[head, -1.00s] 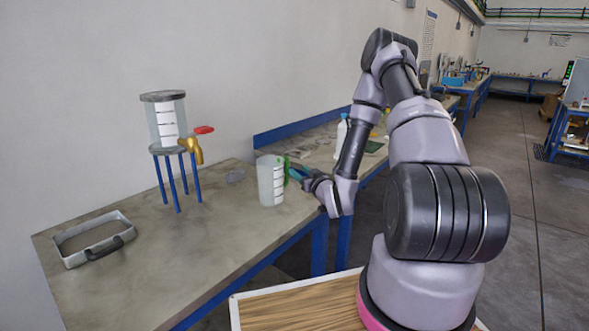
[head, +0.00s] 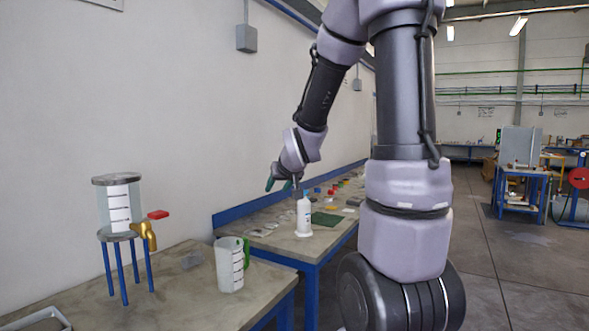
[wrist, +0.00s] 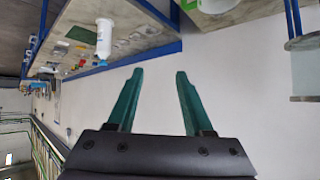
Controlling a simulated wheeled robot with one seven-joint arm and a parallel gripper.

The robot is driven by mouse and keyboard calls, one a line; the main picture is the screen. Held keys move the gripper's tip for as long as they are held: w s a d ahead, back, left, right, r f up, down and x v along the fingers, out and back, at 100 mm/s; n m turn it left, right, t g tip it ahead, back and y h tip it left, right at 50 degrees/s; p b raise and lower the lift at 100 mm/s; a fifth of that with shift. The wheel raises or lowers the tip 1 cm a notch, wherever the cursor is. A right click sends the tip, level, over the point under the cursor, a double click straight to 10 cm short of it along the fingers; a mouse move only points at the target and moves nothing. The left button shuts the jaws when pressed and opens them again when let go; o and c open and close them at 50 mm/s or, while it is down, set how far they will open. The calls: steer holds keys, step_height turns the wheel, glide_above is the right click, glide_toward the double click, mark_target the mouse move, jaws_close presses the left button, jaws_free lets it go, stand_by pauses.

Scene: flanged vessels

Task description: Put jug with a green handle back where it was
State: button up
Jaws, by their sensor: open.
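The jug with a green handle (head: 229,265) is clear with white marks. It stands upright on the near workbench, near its right end, with its handle on the right side. A small part of what looks like the jug shows at the top of the wrist view (wrist: 214,5). My gripper (head: 280,182) is raised above and beyond the jug, apart from it. In the wrist view its two green fingers (wrist: 158,75) are spread with nothing between them.
A flanged vessel (head: 120,207) on a blue-legged stand, with a brass tap (head: 147,235) and red lever, stands left of the jug. A white bottle (head: 304,216) and a green mat (head: 326,219) are on the farther bench. Bare bench top lies around the jug.

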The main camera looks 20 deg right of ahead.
steer(key=s+a+r+m+g+y, duration=0.1)
steer(key=s+r, duration=0.3)
steer(key=s, duration=0.8)
steer(key=s+a+r+m+g+y, duration=0.1)
steer(key=s+a+r, duration=0.3)
steer(key=s, duration=0.8)
steer(key=shift+s+a+r+m+g+y, duration=0.15)
steer(key=shift+s+r+m+g+y, duration=0.2)
steer(key=shift+r+g, duration=0.45)
steer(key=shift+w+f, duration=0.1)
steer(key=shift+f, duration=0.05)
